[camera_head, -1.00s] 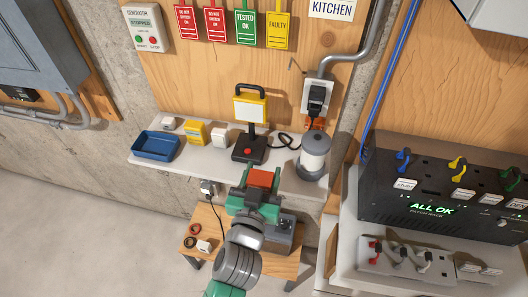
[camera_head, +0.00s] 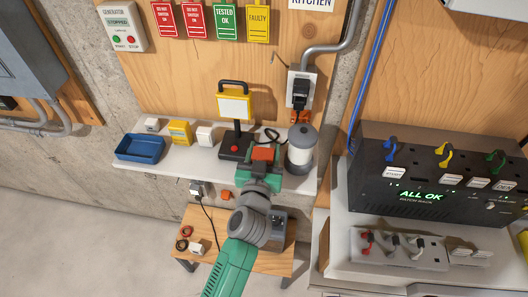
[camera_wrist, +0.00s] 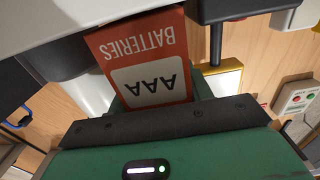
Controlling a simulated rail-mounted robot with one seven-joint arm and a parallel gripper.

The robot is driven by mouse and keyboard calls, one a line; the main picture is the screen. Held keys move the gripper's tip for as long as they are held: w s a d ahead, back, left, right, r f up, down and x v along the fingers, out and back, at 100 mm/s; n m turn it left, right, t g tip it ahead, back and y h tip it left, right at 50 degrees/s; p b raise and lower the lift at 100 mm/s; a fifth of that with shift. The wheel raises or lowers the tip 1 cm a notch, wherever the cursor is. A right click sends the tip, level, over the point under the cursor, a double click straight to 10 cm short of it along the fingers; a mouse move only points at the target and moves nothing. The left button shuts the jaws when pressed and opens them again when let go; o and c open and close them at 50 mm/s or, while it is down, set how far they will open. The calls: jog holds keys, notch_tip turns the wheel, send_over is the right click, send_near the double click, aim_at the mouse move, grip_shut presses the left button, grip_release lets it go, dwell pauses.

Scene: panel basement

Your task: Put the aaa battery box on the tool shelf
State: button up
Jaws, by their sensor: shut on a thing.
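The orange AAA battery box (camera_head: 263,154) is in my gripper (camera_head: 262,162). In the wrist view the box (camera_wrist: 148,55) shows its white AAA label, upside down, between the jaws. My gripper is shut on it, over the right part of the pale wall shelf (camera_head: 210,165), between the work lamp's base and the grey-and-white lantern. Whether the box touches the shelf cannot be told, as my gripper hides its underside.
On the shelf stand a blue tray (camera_head: 140,147), a yellow box (camera_head: 180,132), a white box (camera_head: 205,134), the yellow work lamp (camera_head: 234,105) and the lantern (camera_head: 300,148). A low wooden table (camera_head: 215,262) stands below.

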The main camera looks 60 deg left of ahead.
jog(key=shift+f, duration=0.1)
jog(key=o, duration=1.1)
jog(key=shift+r, duration=0.25)
jog(key=b+v, duration=0.1)
jog(key=v, duration=1.1)
jog(key=shift+f, duration=0.1)
